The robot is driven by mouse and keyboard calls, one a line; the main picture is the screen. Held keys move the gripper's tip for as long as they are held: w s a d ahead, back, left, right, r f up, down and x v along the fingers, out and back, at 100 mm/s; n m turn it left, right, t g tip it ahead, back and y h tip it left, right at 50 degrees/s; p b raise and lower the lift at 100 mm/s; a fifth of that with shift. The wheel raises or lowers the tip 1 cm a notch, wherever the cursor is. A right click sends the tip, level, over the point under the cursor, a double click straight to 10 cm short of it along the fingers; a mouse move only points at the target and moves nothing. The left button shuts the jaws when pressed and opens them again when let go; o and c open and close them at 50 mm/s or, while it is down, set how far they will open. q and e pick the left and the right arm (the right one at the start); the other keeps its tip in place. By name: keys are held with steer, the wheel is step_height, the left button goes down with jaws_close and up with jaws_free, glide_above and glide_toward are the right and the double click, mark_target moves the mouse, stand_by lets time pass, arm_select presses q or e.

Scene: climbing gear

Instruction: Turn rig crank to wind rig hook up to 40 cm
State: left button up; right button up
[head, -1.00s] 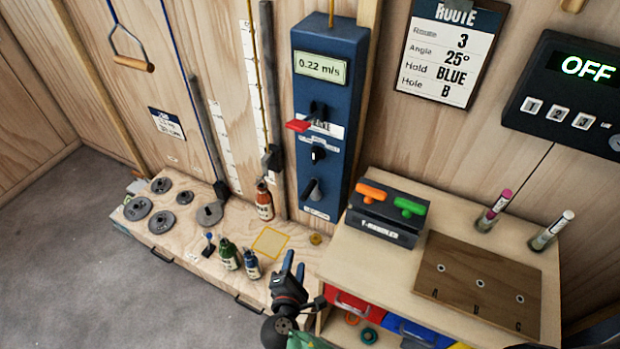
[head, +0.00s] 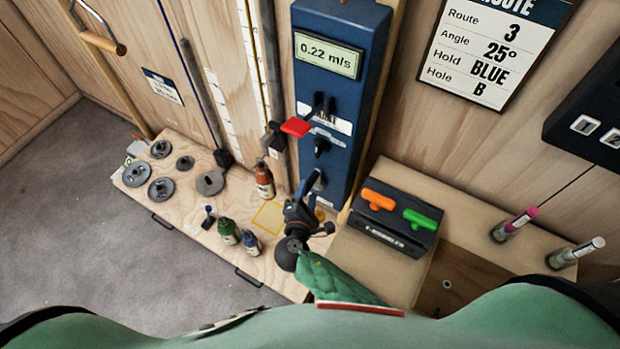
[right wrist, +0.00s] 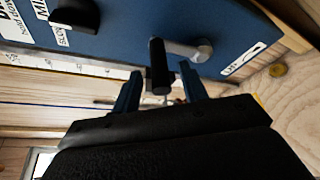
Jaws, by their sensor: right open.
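The rig is a tall blue box (head: 338,90) on the wall, its display reading 0.22 m/s. The rig crank, a metal arm (right wrist: 190,48) with a black handle (right wrist: 158,68), sits low on the box's face, partly hidden by my gripper in the head view. My right gripper (head: 304,192) is open at the crank. In the right wrist view its fingers (right wrist: 160,88) stand either side of the handle's end, not closed on it. A dark block (head: 275,138) hangs by the white scale strip left of the box; I cannot tell whether it is the rig hook. My left gripper is out of view.
A red lever (head: 296,127) and a black knob (head: 321,147) stick out above the crank. Bottles (head: 228,232) and grey discs (head: 161,189) stand on the low bench (head: 190,232). A dark box with orange and green handles (head: 395,226) is at right.

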mark_target(309, 184)
steer(key=p+x, duration=0.1)
steer(key=x, duration=0.2)
steer(key=shift+w+p, duration=0.3)
steer(key=shift+w, duration=0.1)
steer(key=shift+w+f, duration=0.15)
steer(key=shift+w, duration=0.05)
steer(key=shift+s+d, duration=0.1)
jaws_close()
